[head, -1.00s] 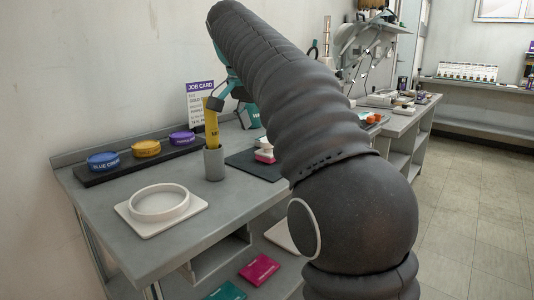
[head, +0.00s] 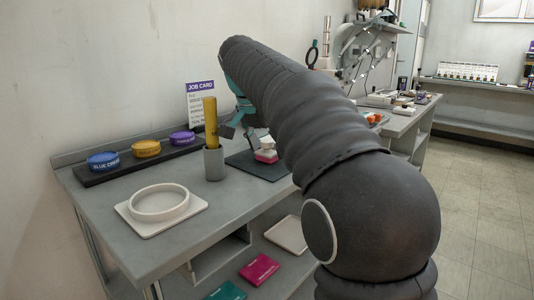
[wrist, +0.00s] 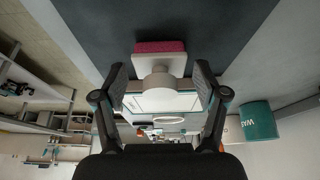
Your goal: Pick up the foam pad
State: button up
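The foam pad is a pink layer (wrist: 160,46) under a white block with a rounded white knob. It lies on a dark mat (head: 243,162) on the bench; in the head view the pink part (head: 266,156) shows just below my gripper (head: 240,125). In the wrist view my gripper (wrist: 160,73) is open. Its two dark fingers stand left and right of the white knob, with visible gaps on both sides. The far side of the pad is hidden.
A yellow tube (head: 210,122) stands in a grey cup (head: 214,164) close left of my gripper. A teal tin (wrist: 259,120) shows in the wrist view. A white round dish (head: 160,203) and a tray of coloured tins (head: 147,148) are further left.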

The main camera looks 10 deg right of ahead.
aim_at(271, 141)
jog(key=c, duration=0.6)
jog(key=shift+r, duration=0.85)
jog(key=r, duration=0.1)
jog(key=d+r, duration=0.1)
jog(key=r, duration=0.1)
jog(key=s+d+r, duration=0.1)
jog(key=d+r, duration=0.1)
jog(key=d, duration=0.1)
jog(key=d+r, duration=0.2)
jog(key=d, duration=0.2)
jog(key=s+d+r, duration=0.1)
jog(key=d+r, duration=0.1)
jog(key=d, duration=0.1)
jog(key=shift+s+d+r, duration=0.15)
jog(key=shift+s+d, duration=0.05)
jog(key=shift+s, duration=0.1)
jog(key=o, duration=0.3)
jog(key=c, duration=0.4)
